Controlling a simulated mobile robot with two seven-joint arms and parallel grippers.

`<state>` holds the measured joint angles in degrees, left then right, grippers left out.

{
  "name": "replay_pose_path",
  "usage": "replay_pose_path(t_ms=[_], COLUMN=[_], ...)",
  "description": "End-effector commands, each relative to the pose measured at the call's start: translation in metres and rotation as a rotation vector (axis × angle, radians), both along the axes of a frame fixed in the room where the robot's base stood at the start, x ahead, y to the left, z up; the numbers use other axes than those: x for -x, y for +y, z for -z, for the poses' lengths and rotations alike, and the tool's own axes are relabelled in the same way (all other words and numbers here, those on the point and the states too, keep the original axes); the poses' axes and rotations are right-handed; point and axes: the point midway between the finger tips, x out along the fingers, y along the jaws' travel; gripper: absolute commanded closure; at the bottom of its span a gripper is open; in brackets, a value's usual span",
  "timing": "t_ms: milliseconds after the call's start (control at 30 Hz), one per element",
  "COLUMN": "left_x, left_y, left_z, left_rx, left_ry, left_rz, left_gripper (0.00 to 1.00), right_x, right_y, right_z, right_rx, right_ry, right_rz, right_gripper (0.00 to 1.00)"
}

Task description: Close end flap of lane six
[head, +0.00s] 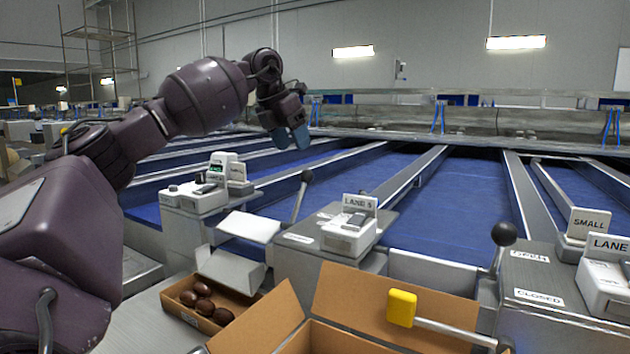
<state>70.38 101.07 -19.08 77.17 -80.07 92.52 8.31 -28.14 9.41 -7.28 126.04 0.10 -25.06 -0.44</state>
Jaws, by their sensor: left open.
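My left gripper (289,137) is open and empty, raised above the far part of the blue lanes, with its fingers pointing down. A grey end panel (433,272) stands across the near end of the wide middle lane (455,200). A lever with a black ball knob (504,234) stands nearly upright beside it, next to OPEN (529,256) and CLOSED (538,297) labels. At the right edge a sign (609,244) reads LANE, its number cut off. I cannot tell for certain which flap is lane six's. My left gripper is far from these levers. My right gripper is not in view.
A yellow-ended bar (401,308) crosses an open cardboard box (368,305) in front. A smaller carton (180,305) holds several brown dates. Another black-knobbed lever (307,176) rises left of a lane sign (360,205). White devices (200,196) stand on the lane dividers.

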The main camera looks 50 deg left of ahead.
Motion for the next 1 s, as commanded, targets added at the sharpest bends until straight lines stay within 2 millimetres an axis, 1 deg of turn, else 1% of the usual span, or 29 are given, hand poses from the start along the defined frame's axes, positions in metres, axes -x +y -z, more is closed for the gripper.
replay_pose_path(t_ms=[33,200,400,500,700,1000], left_x=[-0.004,-0.016,-0.028,-0.033,-0.037,-0.037], left_y=[0.000,-0.003,-0.006,-0.007,-0.008,-0.008], left_z=[0.011,0.040,0.069,0.079,0.089,0.089], left_rx=[0.000,-0.001,0.000,0.001,0.001,0.001], left_ry=[0.008,0.011,0.010,0.008,0.005,0.003], left_rz=[0.000,0.000,-0.001,-0.001,-0.001,-0.001], left_gripper=[0.40,0.40,0.40,0.40,0.40,0.40], right_x=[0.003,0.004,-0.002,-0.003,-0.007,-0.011], right_y=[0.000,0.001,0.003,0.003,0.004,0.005], right_z=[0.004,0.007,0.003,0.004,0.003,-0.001], right_rx=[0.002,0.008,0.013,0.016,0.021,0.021], right_ry=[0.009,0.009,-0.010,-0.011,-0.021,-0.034], right_rz=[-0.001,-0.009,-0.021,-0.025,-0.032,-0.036], right_gripper=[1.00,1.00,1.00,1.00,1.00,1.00])
